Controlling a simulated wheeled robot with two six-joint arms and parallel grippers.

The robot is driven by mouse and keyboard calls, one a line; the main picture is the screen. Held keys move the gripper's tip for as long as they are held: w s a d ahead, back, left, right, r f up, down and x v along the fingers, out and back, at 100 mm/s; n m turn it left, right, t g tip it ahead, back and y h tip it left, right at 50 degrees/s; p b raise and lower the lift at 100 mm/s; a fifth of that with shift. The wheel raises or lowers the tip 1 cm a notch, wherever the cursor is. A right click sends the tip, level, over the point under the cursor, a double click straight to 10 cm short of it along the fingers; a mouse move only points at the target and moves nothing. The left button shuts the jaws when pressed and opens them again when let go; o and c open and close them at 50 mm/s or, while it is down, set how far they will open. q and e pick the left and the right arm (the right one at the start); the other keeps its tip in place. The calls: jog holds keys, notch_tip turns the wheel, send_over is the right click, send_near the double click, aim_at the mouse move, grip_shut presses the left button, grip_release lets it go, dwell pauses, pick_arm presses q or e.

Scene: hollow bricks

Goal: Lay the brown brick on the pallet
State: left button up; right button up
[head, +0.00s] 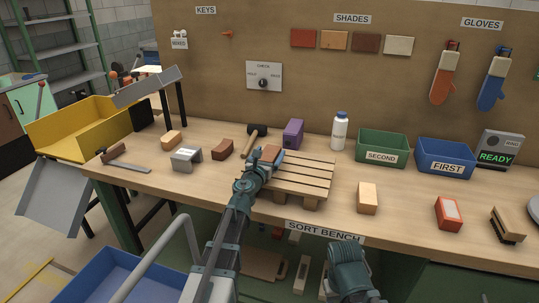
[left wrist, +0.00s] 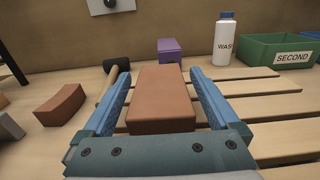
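A brown brick (head: 270,154) lies at the left end of the slatted wooden pallet (head: 305,172). In the left wrist view the brown brick (left wrist: 162,95) lies lengthwise between the blue fingers, with a narrow gap on each side, and seems to rest on the slats. My left gripper (head: 267,158) is open around it, low over the pallet; its fingers also show in the left wrist view (left wrist: 160,100). The arm hides part of the pallet's left side. My right arm shows at the bottom of the head view, but its gripper does not.
Left of the pallet lie a curved brown brick (head: 222,149), a grey channel piece (head: 186,160) and a mallet (head: 255,135). A purple block (head: 293,133) and white bottle (head: 339,130) stand behind. Green (head: 382,148) and blue (head: 445,158) bins stand right. Most slats are bare.

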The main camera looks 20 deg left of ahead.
pick_arm(q)
jog(key=shift+r, duration=0.1)
jog(key=shift+r, duration=0.15)
jog(key=s, duration=1.2)
jog(key=shift+a, duration=0.35)
